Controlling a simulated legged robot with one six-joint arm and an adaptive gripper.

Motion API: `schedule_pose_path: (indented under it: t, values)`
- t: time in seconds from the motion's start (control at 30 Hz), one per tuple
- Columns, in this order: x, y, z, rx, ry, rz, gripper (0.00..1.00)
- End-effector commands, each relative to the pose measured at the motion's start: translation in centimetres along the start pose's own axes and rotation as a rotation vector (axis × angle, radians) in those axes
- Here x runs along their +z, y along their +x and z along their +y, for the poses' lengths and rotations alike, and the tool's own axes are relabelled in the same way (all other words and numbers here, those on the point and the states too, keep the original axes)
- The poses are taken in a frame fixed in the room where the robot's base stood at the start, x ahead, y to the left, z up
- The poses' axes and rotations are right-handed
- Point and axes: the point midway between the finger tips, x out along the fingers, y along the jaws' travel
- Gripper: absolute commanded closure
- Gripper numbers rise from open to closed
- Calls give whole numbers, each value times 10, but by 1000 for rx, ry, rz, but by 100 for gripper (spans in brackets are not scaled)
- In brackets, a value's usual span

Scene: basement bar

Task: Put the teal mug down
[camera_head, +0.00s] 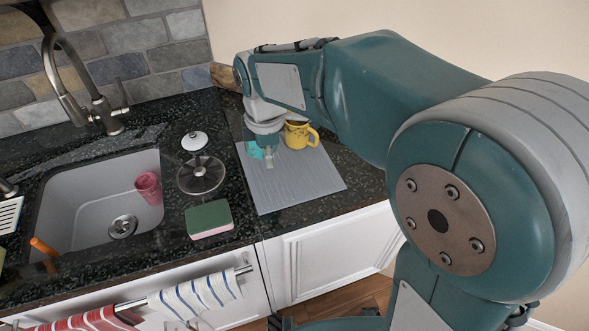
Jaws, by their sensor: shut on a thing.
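The teal mug (256,151) shows as a small bright patch below the end of my arm, at the upper left of the grey mat (300,184). Most of it is hidden by my gripper (267,153), which is shut on it. I cannot tell whether the mug touches the mat or is held just above it. A yellow mug (297,135) with dark marks stands upright just to the right of my gripper, near the back of the mat.
A sink (82,205) at left holds a pink cup (149,187). A tall faucet (75,85) is behind. The mat's front half is clear.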

Motion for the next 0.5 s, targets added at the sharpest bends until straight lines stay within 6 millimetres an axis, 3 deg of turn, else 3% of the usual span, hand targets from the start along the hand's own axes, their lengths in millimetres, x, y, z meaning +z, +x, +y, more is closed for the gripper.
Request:
schedule_pose_path:
  t: [0.2,0.5]
  values:
    - [35,34,14,-2,4,0,100]
    - [56,63,24,-1,1,0,100]
